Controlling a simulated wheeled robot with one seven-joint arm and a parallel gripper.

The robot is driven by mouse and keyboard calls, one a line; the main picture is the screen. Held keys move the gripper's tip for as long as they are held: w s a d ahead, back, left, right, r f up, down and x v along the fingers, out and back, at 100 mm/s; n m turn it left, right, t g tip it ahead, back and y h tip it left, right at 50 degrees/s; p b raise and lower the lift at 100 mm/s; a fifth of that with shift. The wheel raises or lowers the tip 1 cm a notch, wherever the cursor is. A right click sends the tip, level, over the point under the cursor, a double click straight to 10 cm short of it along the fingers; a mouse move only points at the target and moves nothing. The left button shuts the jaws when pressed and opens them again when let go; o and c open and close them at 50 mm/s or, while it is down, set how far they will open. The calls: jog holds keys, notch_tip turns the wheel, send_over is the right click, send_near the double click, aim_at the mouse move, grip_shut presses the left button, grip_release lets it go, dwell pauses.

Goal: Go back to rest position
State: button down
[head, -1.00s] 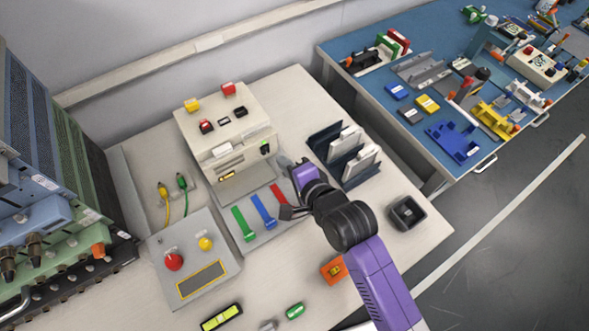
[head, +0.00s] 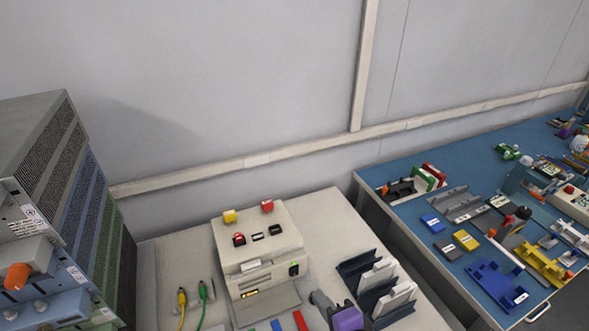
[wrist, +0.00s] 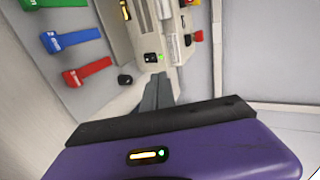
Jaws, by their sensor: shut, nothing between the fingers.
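My gripper (wrist: 160,88) is shut and empty. In the wrist view its grey fingers point toward the pale bench machine (wrist: 172,48), with the purple wrist body below. In the head view only a grey finger part (head: 319,300) and some purple housing show at the bottom edge, right of the machine (head: 250,271) and left of the dark rack. The rest of my arm is out of the head view.
Green (wrist: 55,3), blue (wrist: 70,39) and red (wrist: 87,73) strips lie left of my fingers. A dark rack (head: 357,271) with pale pouches stands close on the right. A tall equipment stack (head: 60,190) is at left, a blue table (head: 455,180) at right.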

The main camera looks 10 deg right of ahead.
jog(key=s+d+r+n+t+h, duration=0.1)
jog(key=s+d+r+n+t, duration=0.3)
jog(key=s+r+n, duration=0.4)
jog(key=s+d+n+h, duration=0.1)
jog(key=s+d+n, duration=0.2)
jog(key=s, duration=0.8)
jog(key=s+d+n+g+h, duration=0.1)
jog(key=s+d+n, duration=0.2)
jog(key=s, duration=0.8)
jog(key=shift+n, duration=0.4)
jog(key=shift+s+r, duration=0.1)
